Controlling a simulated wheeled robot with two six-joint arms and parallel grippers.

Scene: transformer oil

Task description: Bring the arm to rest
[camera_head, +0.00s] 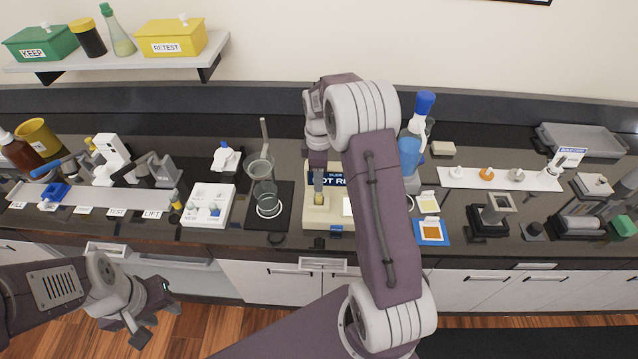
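My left gripper (150,312) is at the lower left, in front of the counter and below its edge. Its fingers are apart and nothing shows between them. My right arm rises through the middle of the view and bends down at the wrist. My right gripper (319,188) points down over a beige device (314,214) with a dark lettered panel. The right fingertips are small and partly hidden, so I cannot tell whether they are open or touch the device.
A glass vessel on a dark stand (264,190) is close left of my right gripper. A white control box (208,205) stands further left. A blue-topped bottle (421,115) and a blue-framed card (431,231) are right of my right arm. A shelf (115,62) holds green and yellow boxes.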

